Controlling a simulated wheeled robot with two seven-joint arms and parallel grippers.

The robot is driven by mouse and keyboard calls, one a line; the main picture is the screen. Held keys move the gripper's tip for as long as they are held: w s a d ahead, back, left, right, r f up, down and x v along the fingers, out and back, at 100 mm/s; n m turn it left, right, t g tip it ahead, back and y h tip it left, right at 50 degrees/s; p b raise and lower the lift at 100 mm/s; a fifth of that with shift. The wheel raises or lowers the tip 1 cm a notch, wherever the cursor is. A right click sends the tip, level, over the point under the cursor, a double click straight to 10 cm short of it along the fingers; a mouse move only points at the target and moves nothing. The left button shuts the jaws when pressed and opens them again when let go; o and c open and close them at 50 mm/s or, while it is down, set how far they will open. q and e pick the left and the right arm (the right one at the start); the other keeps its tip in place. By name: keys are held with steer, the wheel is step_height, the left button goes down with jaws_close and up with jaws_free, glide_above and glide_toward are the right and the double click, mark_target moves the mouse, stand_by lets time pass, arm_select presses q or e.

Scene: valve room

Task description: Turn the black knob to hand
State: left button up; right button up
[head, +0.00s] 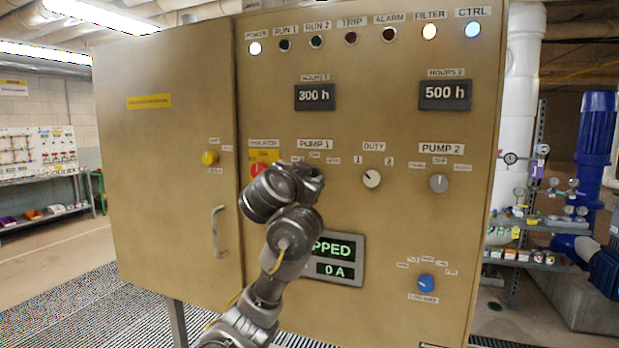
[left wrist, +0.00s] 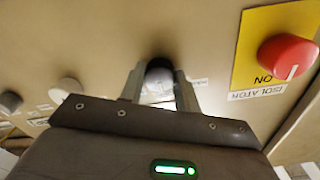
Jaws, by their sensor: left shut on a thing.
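My left gripper (head: 308,178) is at the cabinet front, just below the PUMP 1 label. Its hand hides the black knob in the head view. In the left wrist view the dark round knob (left wrist: 159,70) sits between the two fingers of the left gripper (left wrist: 160,92), which are shut on it. A white label shows partly between the fingers; its lettering and the knob's pointer cannot be read. My right gripper is in neither view.
The red isolator (left wrist: 288,57) is close on one side of the gripper. The white DUTY knob (head: 371,178) and grey PUMP 2 knob (head: 438,183) are on the other. A blue knob (head: 426,282) and a display (head: 352,258) are lower. A door handle (head: 219,231) stands out left.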

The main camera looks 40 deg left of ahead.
arm_select(q)
steer(key=shift+d+n+p, duration=0.1)
steer(key=shift+n+p, duration=1.3)
steer(key=shift+n, duration=2.9)
steer(key=o, duration=1)
